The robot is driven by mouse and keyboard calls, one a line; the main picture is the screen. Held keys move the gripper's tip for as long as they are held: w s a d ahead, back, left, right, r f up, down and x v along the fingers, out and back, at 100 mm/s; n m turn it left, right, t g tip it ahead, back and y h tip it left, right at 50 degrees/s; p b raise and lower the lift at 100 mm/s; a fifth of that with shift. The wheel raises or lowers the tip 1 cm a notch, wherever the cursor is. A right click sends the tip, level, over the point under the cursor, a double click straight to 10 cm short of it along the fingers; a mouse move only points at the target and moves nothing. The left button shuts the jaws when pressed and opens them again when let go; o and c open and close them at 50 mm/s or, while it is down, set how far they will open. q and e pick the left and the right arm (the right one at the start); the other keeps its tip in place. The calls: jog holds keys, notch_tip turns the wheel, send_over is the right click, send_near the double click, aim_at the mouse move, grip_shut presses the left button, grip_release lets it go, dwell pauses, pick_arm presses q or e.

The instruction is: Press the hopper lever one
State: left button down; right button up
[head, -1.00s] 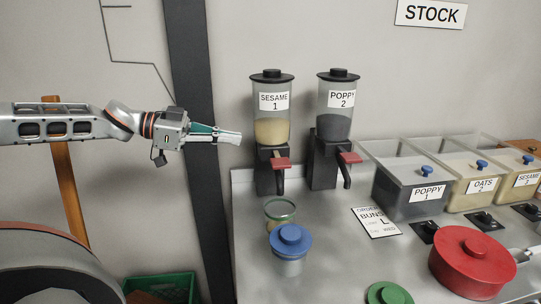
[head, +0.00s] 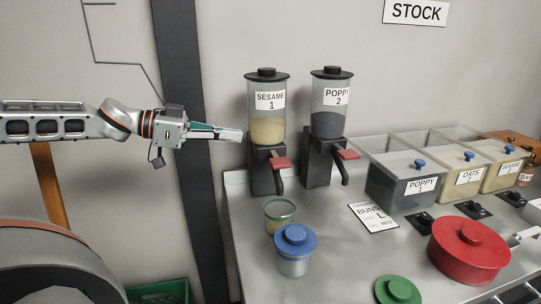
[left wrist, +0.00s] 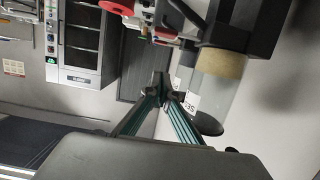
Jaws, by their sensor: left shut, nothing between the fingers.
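The hopper labelled SESAME 1 (head: 267,128) stands at the back left of the metal counter, with pale seed inside. Its red lever (head: 281,163) sticks out at the front below the jar. My left gripper (head: 240,135) is shut and empty, left of this jar, higher than the lever and apart from it. In the left wrist view, its closed fingertips (left wrist: 162,84) show beside the same hopper's jar (left wrist: 217,75), which appears upside down. The hopper labelled POPPY 2 (head: 329,122) stands to the right with its own red lever (head: 348,155). My right gripper is not in view.
A glass jar (head: 279,217) and a blue-lidded jar (head: 294,262) stand in front of the first hopper. An order card (head: 373,217), a red lidded pot (head: 469,252) and labelled bins (head: 402,187) are to the right. A dark wall post (head: 199,190) stands behind my left arm.

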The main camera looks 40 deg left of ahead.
pick_arm(q)
send_over(271, 162)
jog(key=shift+f, duration=1.4)
notch_tip(271, 162, down, 4)
jog(key=shift+r+b, duration=0.2)
jog(key=shift+b, duration=0.45)
jog(key=shift+s, duration=0.1)
